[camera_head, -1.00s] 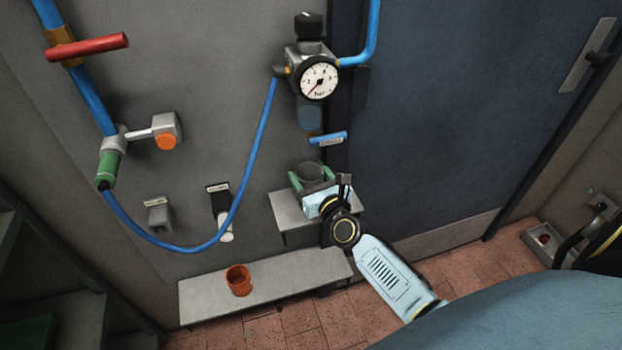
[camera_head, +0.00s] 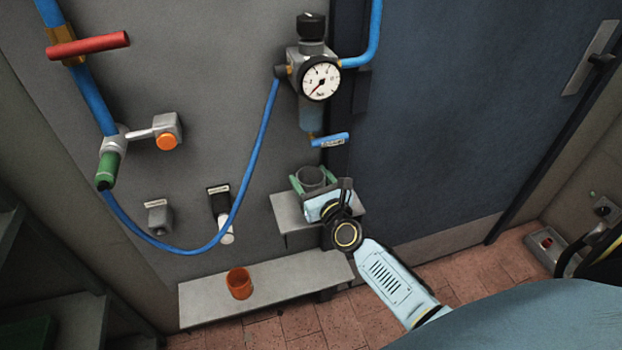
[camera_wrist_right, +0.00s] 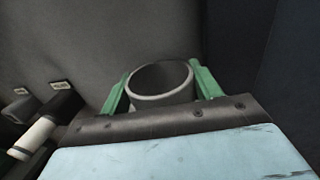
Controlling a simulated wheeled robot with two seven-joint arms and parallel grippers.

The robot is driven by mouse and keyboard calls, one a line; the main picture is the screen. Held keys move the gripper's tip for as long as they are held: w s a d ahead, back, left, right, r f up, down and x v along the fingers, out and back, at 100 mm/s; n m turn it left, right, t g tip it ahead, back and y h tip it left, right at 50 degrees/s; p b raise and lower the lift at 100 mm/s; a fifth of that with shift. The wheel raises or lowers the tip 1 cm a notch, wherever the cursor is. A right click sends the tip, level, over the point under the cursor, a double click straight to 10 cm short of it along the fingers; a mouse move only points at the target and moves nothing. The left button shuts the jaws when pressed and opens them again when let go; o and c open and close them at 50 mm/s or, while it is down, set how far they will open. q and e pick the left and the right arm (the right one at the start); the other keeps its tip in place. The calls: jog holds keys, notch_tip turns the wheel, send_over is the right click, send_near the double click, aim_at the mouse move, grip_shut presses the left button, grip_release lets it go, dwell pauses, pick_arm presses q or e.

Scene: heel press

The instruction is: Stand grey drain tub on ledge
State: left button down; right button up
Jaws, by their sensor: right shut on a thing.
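The grey drain tub (camera_head: 311,178) is upright, with its open top showing. My right gripper (camera_head: 312,183) is shut on it, its green fingers on either side of the tub. In the right wrist view the tub (camera_wrist_right: 160,82) sits between the two green fingers (camera_wrist_right: 160,90), and its lower part is hidden by the gripper body. The tub is at the small grey ledge (camera_head: 291,212) under the pressure regulator. I cannot tell whether its base touches the ledge. My left gripper is not in view.
An orange-brown tub (camera_head: 239,283) stands on a longer, lower grey shelf (camera_head: 205,300). The regulator with gauge (camera_head: 320,80) and a blue-handled valve (camera_head: 331,140) hang above the grey tub. A blue hose (camera_head: 257,150) loops to the left.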

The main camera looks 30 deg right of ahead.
jog(key=o, duration=1)
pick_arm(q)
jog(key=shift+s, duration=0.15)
pick_arm(e)
jog(key=shift+d, duration=0.1)
jog(key=shift+s+f, duration=0.1)
jog(key=shift+s, duration=0.1)
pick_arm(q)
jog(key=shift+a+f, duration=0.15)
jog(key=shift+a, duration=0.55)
pick_arm(e)
jog(key=s, duration=0.4)
jog(key=s+a, duration=0.1)
jog(key=s, duration=0.8)
jog(key=shift+a, duration=0.25)
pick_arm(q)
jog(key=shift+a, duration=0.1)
